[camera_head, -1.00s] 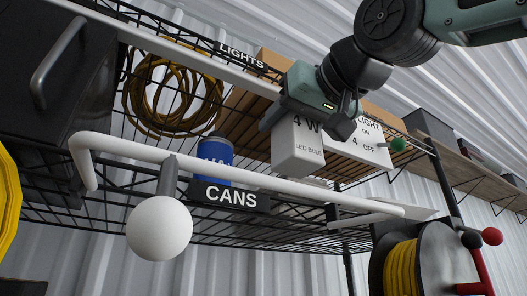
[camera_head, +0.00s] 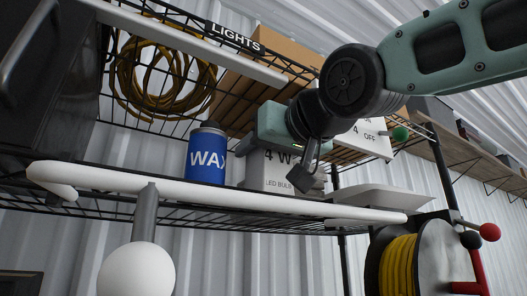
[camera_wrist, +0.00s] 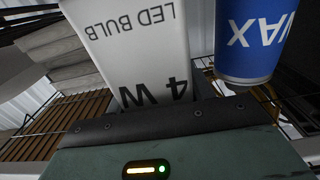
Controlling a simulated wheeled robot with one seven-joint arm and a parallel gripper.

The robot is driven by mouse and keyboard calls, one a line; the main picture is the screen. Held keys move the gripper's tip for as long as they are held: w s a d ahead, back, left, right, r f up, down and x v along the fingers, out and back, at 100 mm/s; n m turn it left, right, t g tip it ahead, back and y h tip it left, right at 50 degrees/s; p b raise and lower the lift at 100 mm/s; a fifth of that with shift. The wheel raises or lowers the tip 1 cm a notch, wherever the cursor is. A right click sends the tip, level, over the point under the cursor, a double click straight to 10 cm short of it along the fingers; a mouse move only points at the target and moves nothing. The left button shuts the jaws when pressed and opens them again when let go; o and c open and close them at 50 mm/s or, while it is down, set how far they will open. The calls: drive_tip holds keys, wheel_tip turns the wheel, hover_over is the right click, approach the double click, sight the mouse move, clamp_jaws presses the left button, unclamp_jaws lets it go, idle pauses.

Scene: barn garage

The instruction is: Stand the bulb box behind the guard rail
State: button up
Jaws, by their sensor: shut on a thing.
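The bulb box (camera_head: 258,171), white with "4 W" and "LED BULB" on it, hangs upright in my gripper (camera_head: 290,165) in the head view. My gripper is shut on its upper part, and a dark finger covers its right side. The white guard rail (camera_head: 215,193) runs along the shelf front. The box is behind the rail, low over the shelf and right of the blue WAX can. Its bottom edge is at the rail's top line, so I cannot tell whether it touches the shelf. The box (camera_wrist: 130,45) fills the middle of the wrist view.
The blue WAX can (camera_head: 207,157) stands behind the rail, left of the box, and shows in the wrist view (camera_wrist: 252,40). A wire upper shelf with yellow cable (camera_head: 160,80) is above. A white ball (camera_head: 136,270) hangs in front.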

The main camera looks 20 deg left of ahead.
drive_tip(key=shift+f, duration=0.2)
drive_tip(key=o, duration=1)
drive_tip(key=shift+c, duration=0.2)
drive_tip(key=shift+r, duration=0.1)
drive_tip(key=shift+r, duration=0.2)
drive_tip(key=b+v, duration=0.8)
drive_tip(key=v, duration=0.4)
drive_tip(key=shift+b, duration=0.3)
drive_tip(key=shift+f, duration=0.1)
